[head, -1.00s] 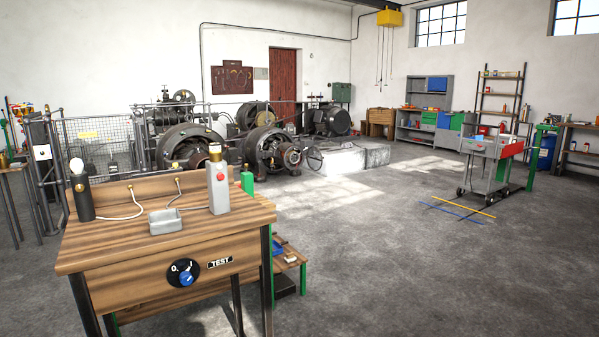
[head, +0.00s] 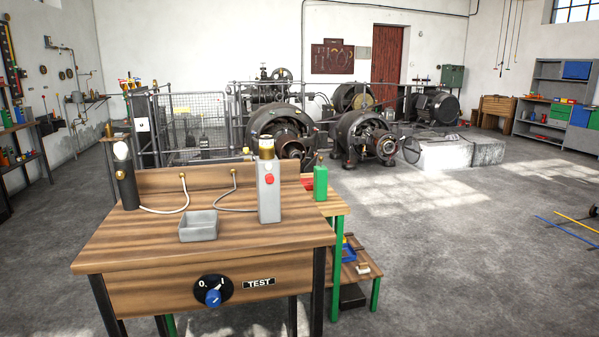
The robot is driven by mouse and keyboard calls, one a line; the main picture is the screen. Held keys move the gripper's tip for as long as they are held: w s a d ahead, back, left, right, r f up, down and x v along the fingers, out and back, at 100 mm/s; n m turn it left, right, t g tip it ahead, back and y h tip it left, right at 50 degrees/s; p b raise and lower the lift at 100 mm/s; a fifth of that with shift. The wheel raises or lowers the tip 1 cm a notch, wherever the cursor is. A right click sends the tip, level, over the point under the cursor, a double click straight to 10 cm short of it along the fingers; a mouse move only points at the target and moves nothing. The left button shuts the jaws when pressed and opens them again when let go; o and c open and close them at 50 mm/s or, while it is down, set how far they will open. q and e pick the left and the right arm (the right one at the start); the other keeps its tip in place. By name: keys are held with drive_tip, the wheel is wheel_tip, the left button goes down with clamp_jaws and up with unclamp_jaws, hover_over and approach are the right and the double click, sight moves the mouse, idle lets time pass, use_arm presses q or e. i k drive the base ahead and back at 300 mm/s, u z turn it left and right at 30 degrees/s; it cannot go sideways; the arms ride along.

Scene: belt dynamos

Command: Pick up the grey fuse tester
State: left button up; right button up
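The grey fuse tester (head: 269,195) stands upright at the right side of a wooden test bench (head: 130,240). It is a tall grey block with a red button on its front and a brass cap on top. A pale cable runs from it to a brass fitting on the bench's backboard. Neither of my grippers shows in the head view.
A small grey tray (head: 198,226) and a black lamp holder with a white bulb (head: 124,172) share the bench top. A green block-shaped object (head: 320,180) stands just behind right. Open floor lies to the right.

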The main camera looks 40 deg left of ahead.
sight(268, 196)
drive_tip(key=u, duration=0.7)
drive_tip(key=i, duration=1)
drive_tip(key=u, duration=1)
